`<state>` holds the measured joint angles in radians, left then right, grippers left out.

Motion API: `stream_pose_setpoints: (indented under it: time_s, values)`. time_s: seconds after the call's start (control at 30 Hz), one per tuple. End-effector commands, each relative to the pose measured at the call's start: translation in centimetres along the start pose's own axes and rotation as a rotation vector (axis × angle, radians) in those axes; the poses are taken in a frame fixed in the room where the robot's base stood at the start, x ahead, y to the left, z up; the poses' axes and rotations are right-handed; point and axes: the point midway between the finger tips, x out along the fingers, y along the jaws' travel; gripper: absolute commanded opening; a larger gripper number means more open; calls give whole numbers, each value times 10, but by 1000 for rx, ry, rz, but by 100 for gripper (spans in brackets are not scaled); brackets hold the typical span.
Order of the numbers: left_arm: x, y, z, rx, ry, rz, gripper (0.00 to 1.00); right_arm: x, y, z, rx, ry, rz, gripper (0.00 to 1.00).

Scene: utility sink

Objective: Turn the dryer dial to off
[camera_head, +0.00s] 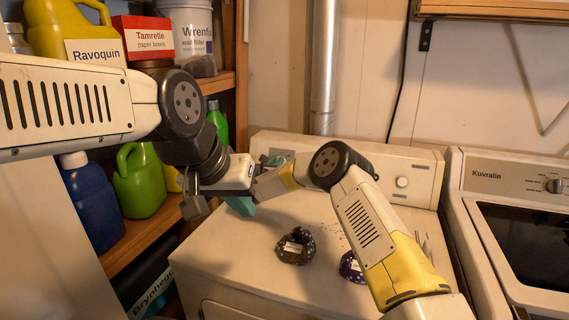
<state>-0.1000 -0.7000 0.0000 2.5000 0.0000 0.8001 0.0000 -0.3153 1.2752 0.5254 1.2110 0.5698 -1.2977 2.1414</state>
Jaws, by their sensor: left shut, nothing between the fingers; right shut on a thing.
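The white dryer (230,262) stands in the middle, with a control panel (345,160) along its back. The dryer dial is at the panel's left end, mostly hidden behind my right gripper; its grey plate (284,153) shows there. My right gripper (273,161) reaches in from the right and is shut at the dial. The dial's setting cannot be read. My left gripper (242,206) is shut and empty, lower and to the left, above the dryer's left top edge.
A small round knob (401,182) sits on the panel's right part. A dark patterned bundle (295,246) and a purple one (352,267) lie on the dryer top. A wooden shelf (140,238) with bottles stands left, a Kuvralin washer (515,185) right.

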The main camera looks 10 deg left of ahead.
Motion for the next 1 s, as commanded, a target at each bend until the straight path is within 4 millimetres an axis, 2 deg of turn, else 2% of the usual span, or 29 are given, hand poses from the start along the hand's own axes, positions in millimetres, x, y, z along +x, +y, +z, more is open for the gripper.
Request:
stream_pose_setpoints:
  time_s: [0.27,1.0]
  values:
    - [0,0,0,0,0,0,0,0,0,1,-181,-1,69,0]
    - [0,0,0,0,0,0,0,-1,4,-1,-838,-1,320,0]
